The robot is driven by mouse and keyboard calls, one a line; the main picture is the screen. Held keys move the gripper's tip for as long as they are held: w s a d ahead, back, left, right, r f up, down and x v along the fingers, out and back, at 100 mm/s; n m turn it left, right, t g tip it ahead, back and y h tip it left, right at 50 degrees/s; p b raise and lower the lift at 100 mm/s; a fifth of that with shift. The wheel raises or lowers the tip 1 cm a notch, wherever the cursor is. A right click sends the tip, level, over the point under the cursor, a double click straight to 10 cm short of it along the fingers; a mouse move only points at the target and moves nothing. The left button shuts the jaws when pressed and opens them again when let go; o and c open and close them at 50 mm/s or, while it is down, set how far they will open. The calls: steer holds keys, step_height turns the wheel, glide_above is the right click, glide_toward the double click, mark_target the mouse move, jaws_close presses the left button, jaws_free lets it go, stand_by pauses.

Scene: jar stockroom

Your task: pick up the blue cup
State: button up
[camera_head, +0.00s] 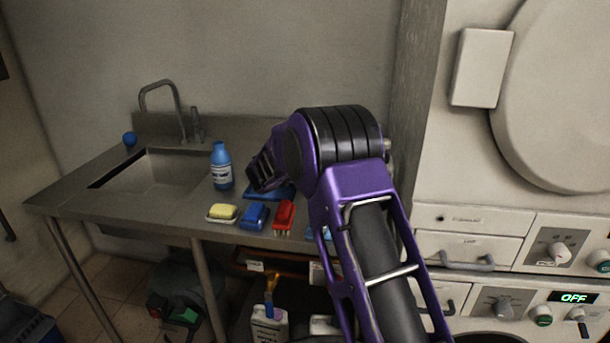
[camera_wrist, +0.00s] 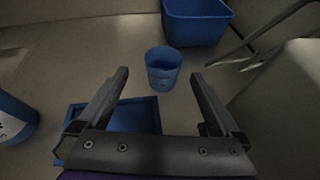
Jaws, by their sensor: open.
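The blue cup (camera_wrist: 163,62) stands upright on the counter in the wrist view, a little above the picture's middle. It appears in line with the gap between my fingers, with its lower part near the fingertip level. My gripper (camera_wrist: 161,74) is open, with nothing held between its fingers. In the head view my gripper (camera_head: 262,174) is over the sink counter, partly hidden by my purple arm. I cannot make out the cup in the head view; my arm covers that part of the counter.
A blue tray (camera_wrist: 143,116) lies under my left finger. A blue bin (camera_wrist: 196,24) is beyond the cup. A blue bottle (camera_head: 221,170) stands left of my gripper. A yellow sponge (camera_head: 223,211), a blue item (camera_head: 254,216) and a red brush (camera_head: 284,213) line the counter's front edge.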

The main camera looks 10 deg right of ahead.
steer(key=x, duration=0.3)
steer(key=shift+w+d+f, duration=0.15)
steer(key=shift+d+f, duration=0.2)
steer(key=shift+d, duration=0.05)
steer(key=shift+w+d+f, duration=0.15)
steer(key=shift+w+d, duration=0.1)
steer(key=shift+w, duration=0.3)
steer(key=shift+c, duration=0.3)
steer(key=c, duration=1.4)
steer(key=shift+c, duration=0.2)
